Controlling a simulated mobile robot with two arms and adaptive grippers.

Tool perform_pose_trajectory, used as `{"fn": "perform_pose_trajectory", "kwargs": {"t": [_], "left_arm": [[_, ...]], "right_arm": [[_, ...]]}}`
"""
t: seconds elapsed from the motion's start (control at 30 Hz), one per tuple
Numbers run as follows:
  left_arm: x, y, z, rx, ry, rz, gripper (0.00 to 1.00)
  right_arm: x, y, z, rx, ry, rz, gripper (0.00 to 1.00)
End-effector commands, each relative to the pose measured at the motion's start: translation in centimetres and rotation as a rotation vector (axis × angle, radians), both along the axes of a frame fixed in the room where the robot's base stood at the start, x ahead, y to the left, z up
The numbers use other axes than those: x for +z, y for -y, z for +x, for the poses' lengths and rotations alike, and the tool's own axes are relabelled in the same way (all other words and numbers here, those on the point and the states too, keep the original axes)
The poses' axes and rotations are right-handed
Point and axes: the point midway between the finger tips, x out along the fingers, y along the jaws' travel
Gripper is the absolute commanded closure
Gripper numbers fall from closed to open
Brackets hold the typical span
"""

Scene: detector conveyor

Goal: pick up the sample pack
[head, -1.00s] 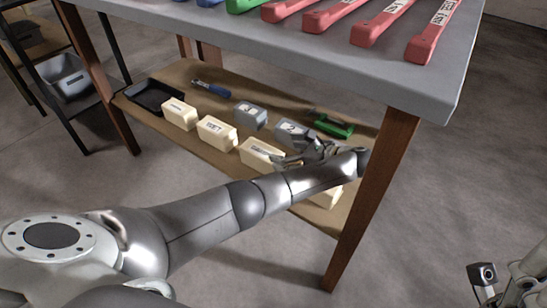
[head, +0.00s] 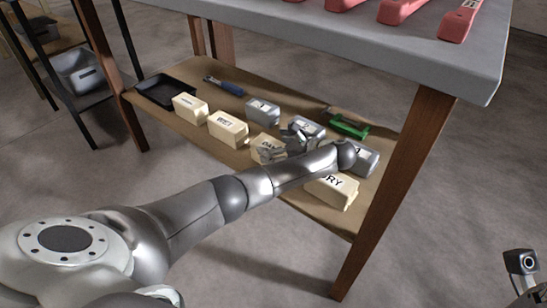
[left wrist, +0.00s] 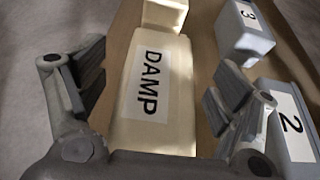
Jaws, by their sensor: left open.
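Several cream packs lie on the brown lower shelf (head: 215,160). The one labelled DAMP (head: 262,149) is partly hidden by my left gripper (head: 287,147) in the head view. In the left wrist view the DAMP pack (left wrist: 158,90) lies between the two spread fingers of my left gripper (left wrist: 158,82), with a gap on each side. That gripper is open and empty. The WET pack (head: 228,128) is left of it, and a pack ending in RY (head: 335,190) is right of it, partly behind my arm. Another cream pack (head: 189,107) is farther left.
Grey blocks (head: 263,110) stand behind the cream packs; those numbered 3 (left wrist: 243,32) and 2 (left wrist: 291,122) are close to my right-hand finger. A black tray (head: 165,91), a blue-handled tool (head: 224,86) and a green object (head: 348,126) are on the shelf. The tabletop (head: 400,55) overhangs it.

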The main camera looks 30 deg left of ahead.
Motion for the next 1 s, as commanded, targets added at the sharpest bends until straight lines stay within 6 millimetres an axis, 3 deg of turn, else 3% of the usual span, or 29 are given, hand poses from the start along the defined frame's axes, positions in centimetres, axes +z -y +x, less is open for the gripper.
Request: {"fn": "perform_pose_trajectory", "kwargs": {"t": [0.17, 0.67, 1.0], "left_arm": [[0.06, 0.01, 0.01, 0.0, 0.0, 0.0, 0.16], [0.02, 0.02, -0.01, 0.0, 0.0, -0.001, 0.79], [0.35, 0.01, 0.03, -0.001, 0.001, 0.001, 0.79]], "right_arm": [[0.06, 0.0, 0.0, 0.0, 0.0, 0.0, 0.42], [0.03, 0.0, -0.03, 0.001, 0.0, 0.0, 0.42], [0.01, 0.03, 0.01, 0.0, -0.007, 0.0, 0.42]]}}
